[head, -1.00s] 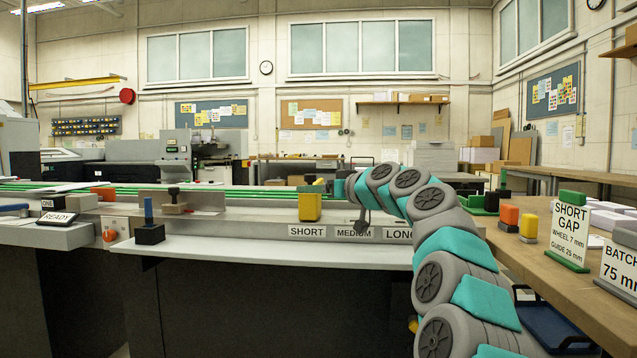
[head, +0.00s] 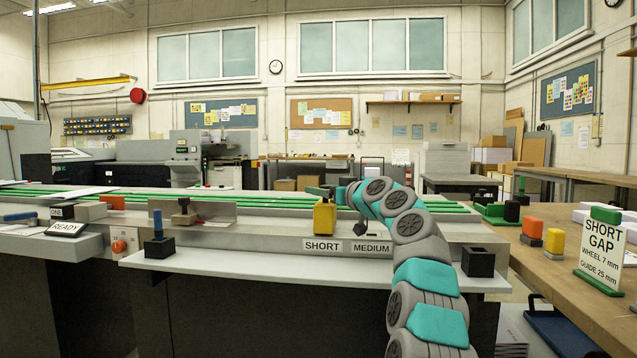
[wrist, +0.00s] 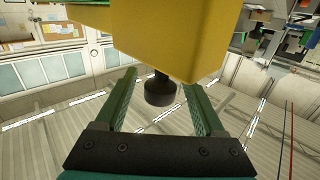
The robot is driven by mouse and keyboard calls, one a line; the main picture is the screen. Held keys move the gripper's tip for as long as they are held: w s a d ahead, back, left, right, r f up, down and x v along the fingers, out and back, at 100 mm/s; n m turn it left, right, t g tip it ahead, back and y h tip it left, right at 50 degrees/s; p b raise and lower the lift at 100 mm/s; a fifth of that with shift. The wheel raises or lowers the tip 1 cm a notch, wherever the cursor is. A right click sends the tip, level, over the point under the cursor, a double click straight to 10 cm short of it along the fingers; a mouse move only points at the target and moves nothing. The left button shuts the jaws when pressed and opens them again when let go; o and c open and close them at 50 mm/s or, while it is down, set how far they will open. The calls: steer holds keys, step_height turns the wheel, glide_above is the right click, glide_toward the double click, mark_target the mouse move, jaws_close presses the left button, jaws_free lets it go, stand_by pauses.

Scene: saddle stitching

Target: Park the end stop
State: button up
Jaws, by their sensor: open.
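The yellow end stop block (head: 325,218) stands upright on the rail above the SHORT label (head: 323,246). It also fills the top of the wrist view (wrist: 185,35), with a black knob (wrist: 160,92) jutting from it. My gripper (wrist: 160,84) is open, its green fingers either side of the knob with gaps visible. In the head view my gripper (head: 328,191) is at the top of the block, reached from the right. The MEDIUM label (head: 371,248) is right of SHORT; my arm hides the rail further right.
A black block (head: 478,262) sits at the right end of the pale ledge (head: 260,268). A blue-handled tool in a black base (head: 160,246) stands at its left. The right bench holds orange (head: 532,230) and yellow (head: 554,242) blocks and a SHORT GAP sign (head: 604,250).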

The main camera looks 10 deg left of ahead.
steer(key=shift+w+a+r, duration=0.25)
steer(key=shift+w+r, duration=0.05)
steer(key=shift+w, duration=0.05)
steer(key=shift+w+a+f+p, duration=0.25)
steer(key=shift+w+a+p, duration=0.2)
steer(key=shift+p, duration=0.15)
steer(key=shift+c, duration=0.3)
jaws_close()
stand_by(0.6)
